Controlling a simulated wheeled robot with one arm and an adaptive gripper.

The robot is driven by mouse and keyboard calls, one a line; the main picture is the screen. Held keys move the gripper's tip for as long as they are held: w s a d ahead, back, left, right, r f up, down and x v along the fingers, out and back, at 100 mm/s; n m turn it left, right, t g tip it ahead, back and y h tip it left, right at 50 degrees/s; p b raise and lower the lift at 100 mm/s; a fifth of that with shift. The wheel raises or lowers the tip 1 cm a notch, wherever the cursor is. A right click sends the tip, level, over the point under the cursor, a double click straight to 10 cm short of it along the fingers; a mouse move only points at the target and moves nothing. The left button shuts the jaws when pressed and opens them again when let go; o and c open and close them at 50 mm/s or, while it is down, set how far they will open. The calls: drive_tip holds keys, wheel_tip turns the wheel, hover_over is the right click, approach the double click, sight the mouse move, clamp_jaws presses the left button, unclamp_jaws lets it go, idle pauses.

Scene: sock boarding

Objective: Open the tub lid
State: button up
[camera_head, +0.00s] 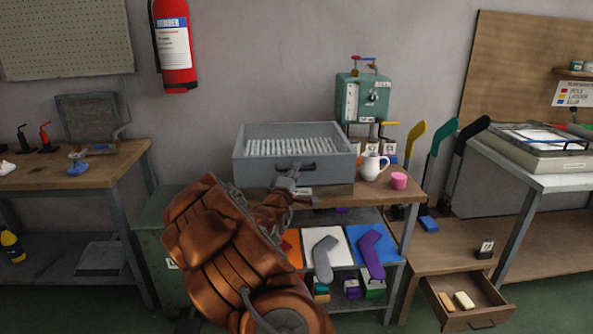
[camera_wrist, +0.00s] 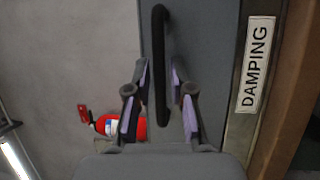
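The tub (camera_head: 250,170) is a grey box on the middle table in the head view, with pale ribbed slats (camera_head: 290,146) showing at its top. A dark bar handle (camera_head: 296,165) is on its front face. In the wrist view the handle (camera_wrist: 160,20) runs between my two fingers, beside the grey tub face (camera_wrist: 205,40). My gripper (camera_wrist: 159,78) is open, with a finger on each side of the handle and gaps visible. In the head view my gripper (camera_head: 289,181) is at the tub's front, partly hidden by my arm.
A "DAMPING" label (camera_wrist: 256,64) is on the strip beside the tub face. A white jug (camera_head: 372,167) and pink cup (camera_head: 398,180) stand right of the tub. A green machine (camera_head: 363,98) is behind. Coloured boards (camera_head: 330,240) lie on the shelf below. A drawer (camera_head: 467,300) is open at lower right.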

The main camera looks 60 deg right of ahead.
drive_tip(key=shift+w+d+r, duration=0.1)
drive_tip(key=shift+d, duration=0.4)
clamp_jaws()
idle(0.3)
